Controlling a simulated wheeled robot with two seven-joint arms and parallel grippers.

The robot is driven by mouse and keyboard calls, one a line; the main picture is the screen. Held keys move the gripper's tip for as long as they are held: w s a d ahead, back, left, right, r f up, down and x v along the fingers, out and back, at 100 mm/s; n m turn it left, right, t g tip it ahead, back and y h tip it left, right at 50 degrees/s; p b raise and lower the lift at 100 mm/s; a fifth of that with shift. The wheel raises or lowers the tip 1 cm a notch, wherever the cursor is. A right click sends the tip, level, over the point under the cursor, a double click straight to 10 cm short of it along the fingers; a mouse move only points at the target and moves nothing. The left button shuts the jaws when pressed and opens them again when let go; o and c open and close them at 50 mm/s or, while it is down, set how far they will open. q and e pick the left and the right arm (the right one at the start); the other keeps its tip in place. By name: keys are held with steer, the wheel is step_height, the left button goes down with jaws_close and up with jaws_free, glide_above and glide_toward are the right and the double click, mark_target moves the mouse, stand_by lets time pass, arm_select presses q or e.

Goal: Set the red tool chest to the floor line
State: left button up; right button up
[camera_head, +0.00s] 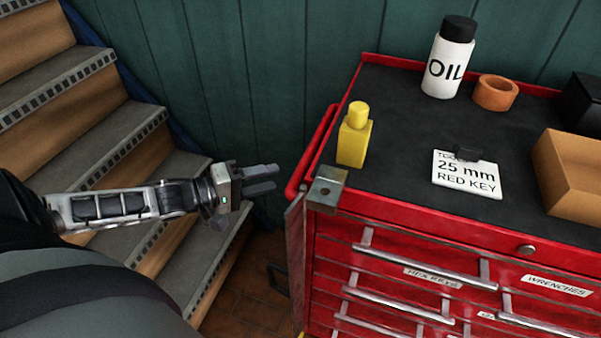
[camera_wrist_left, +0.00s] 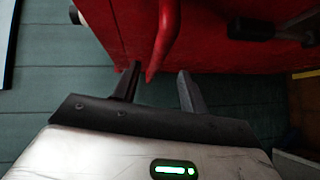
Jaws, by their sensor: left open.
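The red tool chest (camera_head: 420,230) stands at the right, with labelled drawers and a black mat top. A red side handle (camera_head: 318,152) runs along its left edge. My left gripper (camera_head: 277,178) is open and empty, just left of this handle, its fingers pointing at the chest. In the left wrist view the red bar (camera_wrist_left: 165,40) reaches down between the fingertips of the gripper (camera_wrist_left: 160,76); I cannot tell if they touch. A sliver of yellow (camera_head: 300,335) shows at the bottom edge, perhaps the floor line; most of the floor is hidden. My right gripper is out of view.
On the chest stand a yellow bottle (camera_head: 354,140), an oil bottle (camera_head: 449,60), an orange ring (camera_head: 495,93), a card (camera_head: 467,175) and a cardboard box (camera_head: 570,175). A metal bracket (camera_head: 327,190) sits at the front left corner. Stairs (camera_head: 105,130) rise at left; a green wall stands behind.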

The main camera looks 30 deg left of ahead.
mark_target(300, 171)
arm_select(q)
steer(key=x, duration=0.8)
steer(key=shift+w+d, duration=0.15)
steer(key=shift+w, duration=0.2)
jaws_close()
